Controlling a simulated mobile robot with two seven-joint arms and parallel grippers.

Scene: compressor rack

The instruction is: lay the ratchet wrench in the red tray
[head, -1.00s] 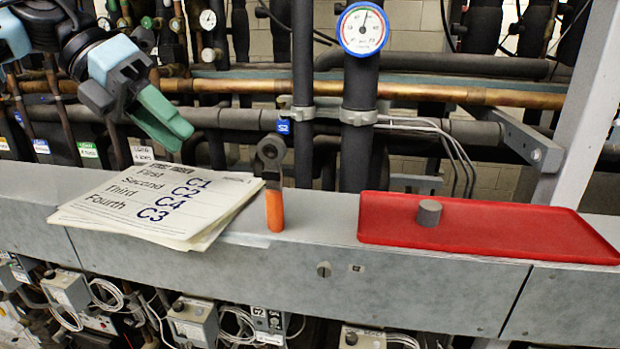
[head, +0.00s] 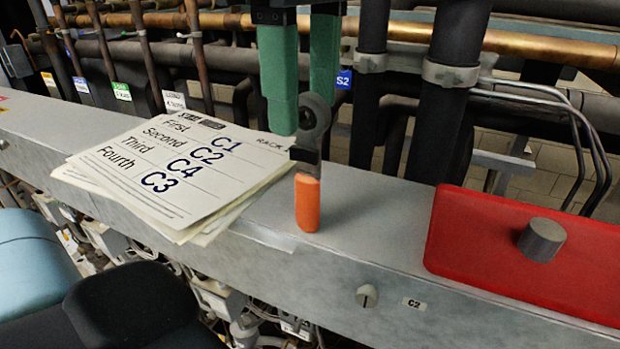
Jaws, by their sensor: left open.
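The ratchet wrench (head: 308,205) stands upright on the grey ledge, its orange handle down and its dark ring head up. My left gripper (head: 303,112) is open and points down over it, with two green fingers. The wrench head is at fingertip height, with one finger to its left and the other partly behind it. I cannot tell if they touch. The red tray (head: 480,235) lies on the ledge to the right, with a grey cylinder (head: 541,239) in it. My right gripper is not in view.
A stack of papers (head: 175,215) with a printed list lies on the ledge just left of the wrench. Dark vertical pipes (head: 450,110) rise behind the ledge. The ledge (head: 375,225) is clear between wrench and tray.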

